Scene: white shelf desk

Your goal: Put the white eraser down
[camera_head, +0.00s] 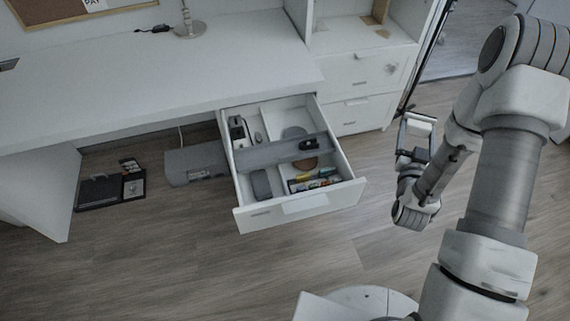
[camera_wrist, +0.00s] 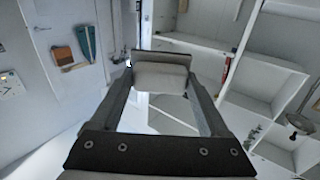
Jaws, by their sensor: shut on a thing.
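My gripper (camera_head: 417,135) is to the right of the open drawer, raised clear of the floor and pointing upward in the head view. It is shut on the white eraser (camera_head: 420,120), a small pale block across the fingertips. In the wrist view the eraser (camera_wrist: 160,78) sits between the two fingertips (camera_wrist: 160,85), with a darker grey strip along its upper edge. Nothing touches the eraser except the fingers.
The white drawer (camera_head: 260,219) is pulled out and holds several items and a grey divider. The white desk top (camera_head: 130,85) is mostly bare, with a lamp base (camera_head: 190,30) at the back. Black items (camera_head: 100,192) lie on the floor at left. A cabinet (camera_head: 365,65) stands behind.

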